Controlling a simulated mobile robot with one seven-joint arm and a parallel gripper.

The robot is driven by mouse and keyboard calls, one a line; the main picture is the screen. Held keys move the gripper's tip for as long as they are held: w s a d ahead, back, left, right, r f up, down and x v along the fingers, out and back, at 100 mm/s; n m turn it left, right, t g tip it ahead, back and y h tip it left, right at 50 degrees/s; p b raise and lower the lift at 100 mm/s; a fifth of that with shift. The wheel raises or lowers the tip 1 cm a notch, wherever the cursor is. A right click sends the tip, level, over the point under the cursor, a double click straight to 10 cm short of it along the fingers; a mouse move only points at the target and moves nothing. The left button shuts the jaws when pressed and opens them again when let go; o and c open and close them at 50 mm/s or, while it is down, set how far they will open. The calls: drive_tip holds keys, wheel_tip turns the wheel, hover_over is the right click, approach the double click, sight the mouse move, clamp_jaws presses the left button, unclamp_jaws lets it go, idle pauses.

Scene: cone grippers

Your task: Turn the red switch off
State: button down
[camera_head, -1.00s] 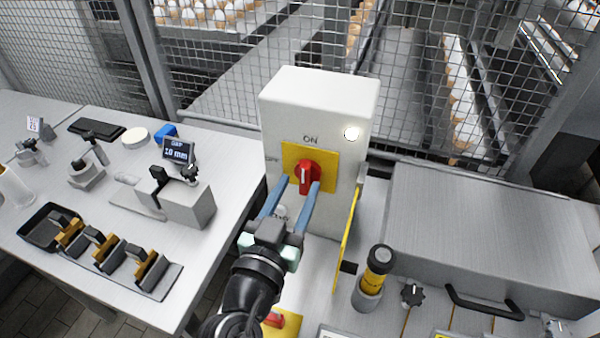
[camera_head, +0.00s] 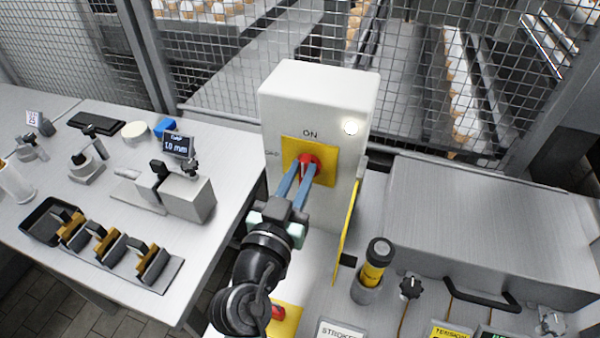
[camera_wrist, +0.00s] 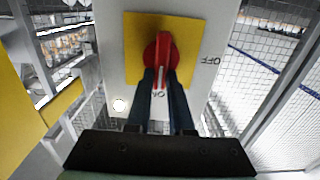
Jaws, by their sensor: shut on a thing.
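The red rotary switch (camera_head: 309,161) sits on a yellow plate (camera_head: 325,160) on the front of a white box (camera_head: 317,95). "ON" is printed above the plate and "OFF" to its left in the head view. My gripper (camera_head: 302,172) has its two blue fingers shut on the switch handle. In the wrist view, the red switch (camera_wrist: 158,58) has its handle between the dark fingertips, and its white line points toward "ON". A round white lamp (camera_head: 350,127) glows on the box. The fingers hide part of the handle.
A grey table (camera_head: 110,215) with a gauge display (camera_head: 178,145) and a rack of tools stands at the left. A yellow-black cylinder (camera_head: 375,266) in a holder, knobs and a black handle (camera_head: 482,304) lie at the right. Wire mesh is behind the box.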

drive_tip(key=shift+n, duration=0.4)
drive_tip(key=shift+w+a+f+n+p, duration=0.1)
drive_tip(key=shift+a+f+n+p, duration=0.25)
drive_tip(key=shift+n, duration=2.5)
drive_tip(key=shift+w+a+f+n+p, duration=0.15)
drive_tip(key=shift+n+p, duration=0.25)
drive_tip(key=shift+n, duration=2.4)
drive_tip(key=shift+a+f+n+p, duration=0.35)
drive_tip(key=shift+n+p, duration=0.05)
drive_tip(key=shift+n, duration=2.45)
drive_tip(key=c, duration=0.8)
unclamp_jaws()
